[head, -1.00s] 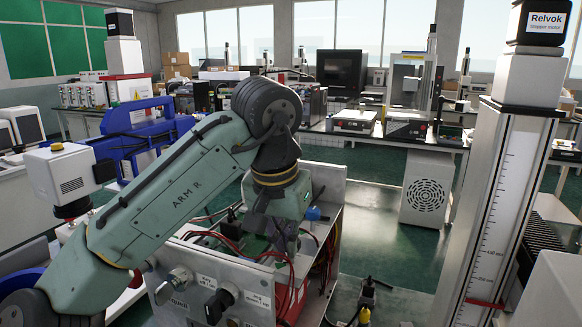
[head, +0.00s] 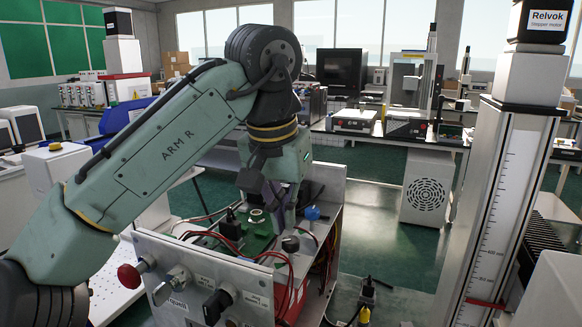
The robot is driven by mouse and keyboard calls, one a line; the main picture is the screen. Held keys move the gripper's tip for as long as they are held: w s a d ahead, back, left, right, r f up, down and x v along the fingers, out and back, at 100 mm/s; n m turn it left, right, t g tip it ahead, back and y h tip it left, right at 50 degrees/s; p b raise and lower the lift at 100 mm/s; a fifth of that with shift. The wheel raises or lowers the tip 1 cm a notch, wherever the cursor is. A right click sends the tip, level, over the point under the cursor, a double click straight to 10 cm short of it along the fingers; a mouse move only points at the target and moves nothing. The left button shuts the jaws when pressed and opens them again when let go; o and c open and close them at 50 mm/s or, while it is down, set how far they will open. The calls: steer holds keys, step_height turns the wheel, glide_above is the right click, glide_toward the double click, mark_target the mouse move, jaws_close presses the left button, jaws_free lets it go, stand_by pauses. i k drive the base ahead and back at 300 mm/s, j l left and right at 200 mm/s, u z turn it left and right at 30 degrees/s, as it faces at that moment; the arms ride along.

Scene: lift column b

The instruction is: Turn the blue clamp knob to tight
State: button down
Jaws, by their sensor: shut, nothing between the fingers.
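A small blue knob (head: 312,213) shows inside the open-topped metal box, near its right wall. I take it for the clamp knob. Its pointer and markings are too small to read, so I cannot tell its setting. My gripper (head: 278,222) hangs from my green arm, pointing down over the box, just left of the blue knob. It is shut and holds nothing. The gripper appears apart from the knob. My wrist hides part of the box's inside and back.
The box's front panel (head: 205,275) carries a black knob (head: 217,305), a metal key switch (head: 172,284) and a red button (head: 130,274). Red and black wires (head: 290,262) loop over its edge. A tall scaled column (head: 500,200) stands right.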

mark_target(312, 213)
steer(key=k+l, duration=0.3)
steer(key=k, duration=0.15)
steer(key=k+l, duration=0.3)
steer(key=k, duration=0.15)
